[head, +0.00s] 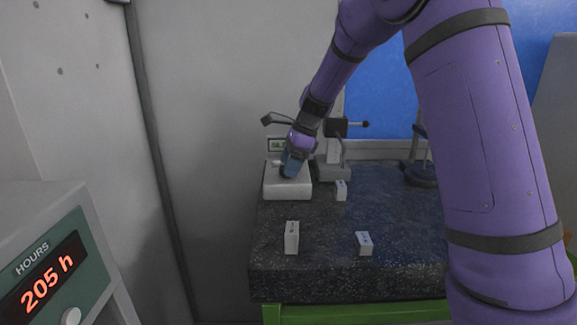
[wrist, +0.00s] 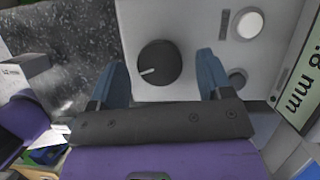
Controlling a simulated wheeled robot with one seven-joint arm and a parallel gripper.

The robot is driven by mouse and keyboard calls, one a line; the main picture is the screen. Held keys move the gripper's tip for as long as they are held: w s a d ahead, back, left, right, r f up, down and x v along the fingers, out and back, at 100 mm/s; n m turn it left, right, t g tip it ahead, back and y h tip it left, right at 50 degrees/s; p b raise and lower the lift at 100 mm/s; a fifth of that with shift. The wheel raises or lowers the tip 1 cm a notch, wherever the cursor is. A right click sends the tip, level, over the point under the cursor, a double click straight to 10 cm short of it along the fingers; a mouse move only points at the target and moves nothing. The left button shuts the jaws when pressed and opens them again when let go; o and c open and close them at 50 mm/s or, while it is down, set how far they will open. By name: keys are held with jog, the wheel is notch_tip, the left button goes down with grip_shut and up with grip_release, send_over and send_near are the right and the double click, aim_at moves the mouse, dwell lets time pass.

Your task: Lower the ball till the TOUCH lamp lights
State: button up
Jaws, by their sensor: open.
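My gripper (head: 291,168) is over a pale box (head: 287,187) on the granite table in the head view. In the wrist view, its blue fingers (wrist: 162,60) are open, one on either side of a black knob (wrist: 158,68) with a white pointer line. I cannot tell whether the fingers touch the knob. A round whitish disc (wrist: 248,23), possibly a lamp, sits on the same grey panel; its label is not readable and I cannot tell if it is lit. A display (wrist: 303,80) at the right edge reads a partly cut-off figure ending in "8 mm". I cannot make out the ball.
The dark granite table (head: 325,270) has small white blocks standing on it: one (head: 292,238) at front left, one (head: 364,243) at front centre, one (head: 341,190) farther back. A grey stand (head: 333,168) is right of the box. An hours counter (head: 42,278) reads 205 h.

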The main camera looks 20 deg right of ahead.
jog(key=shift+a+f, duration=0.15)
jog(key=shift+f, duration=0.25)
jog(key=c, duration=0.9)
jog(key=shift+c, duration=0.2)
jog(key=shift+n, duration=0.3)
